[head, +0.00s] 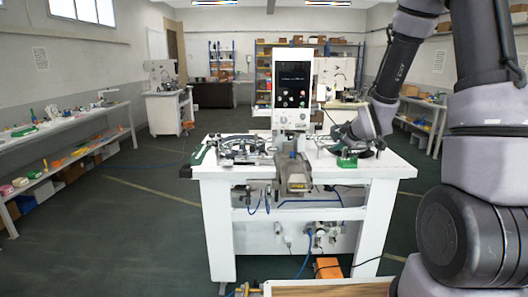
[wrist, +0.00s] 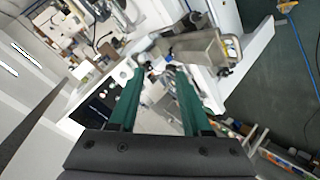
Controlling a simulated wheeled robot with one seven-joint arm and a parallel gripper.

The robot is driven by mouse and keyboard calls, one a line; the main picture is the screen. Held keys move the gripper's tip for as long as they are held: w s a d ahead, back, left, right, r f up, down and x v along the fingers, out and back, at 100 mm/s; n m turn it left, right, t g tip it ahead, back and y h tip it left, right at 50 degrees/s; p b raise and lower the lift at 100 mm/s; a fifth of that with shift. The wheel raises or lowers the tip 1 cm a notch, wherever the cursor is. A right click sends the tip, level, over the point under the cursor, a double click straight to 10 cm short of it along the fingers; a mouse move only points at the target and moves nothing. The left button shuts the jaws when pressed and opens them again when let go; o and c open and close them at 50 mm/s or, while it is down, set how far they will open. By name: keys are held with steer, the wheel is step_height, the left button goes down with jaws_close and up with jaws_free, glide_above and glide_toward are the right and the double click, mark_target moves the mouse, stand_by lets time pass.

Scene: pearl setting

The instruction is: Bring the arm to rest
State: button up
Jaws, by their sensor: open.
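My gripper (wrist: 159,75) shows in the wrist view with its two green fingers spread apart and nothing between them. In the head view my arm comes down from the upper right, and its end is at the right part of the white worktable (head: 225,178). The fingers are too small there to tell clearly. A white machine (head: 292,85) with a dark screen stands at the middle of the table, left of my arm's end. The wrist view shows the scene tilted, with a grey metal part (wrist: 195,47) beyond the fingertips.
Tools and small parts (head: 240,150) lie on the table's left side. A long bench (head: 60,130) with loose items runs along the left wall. A shelf (head: 315,60) with boxes stands at the back.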

steer(key=s+d+r+m+g+h, duration=0.1)
steer(key=s+r+m+g, duration=0.1)
steer(key=s+r+m, duration=0.85)
steer(key=s+a+r+m+g+y, duration=0.1)
steer(key=s+r, duration=0.3)
steer(key=s, duration=0.6)
steer(key=s+a+r+m+g+y, duration=0.1)
steer(key=s+r+m, duration=0.2)
steer(key=s, duration=0.7)
step_height(320, 180, up, 2)
steer(key=shift+a+g, duration=0.3)
steer(key=shift+a, duration=0.1)
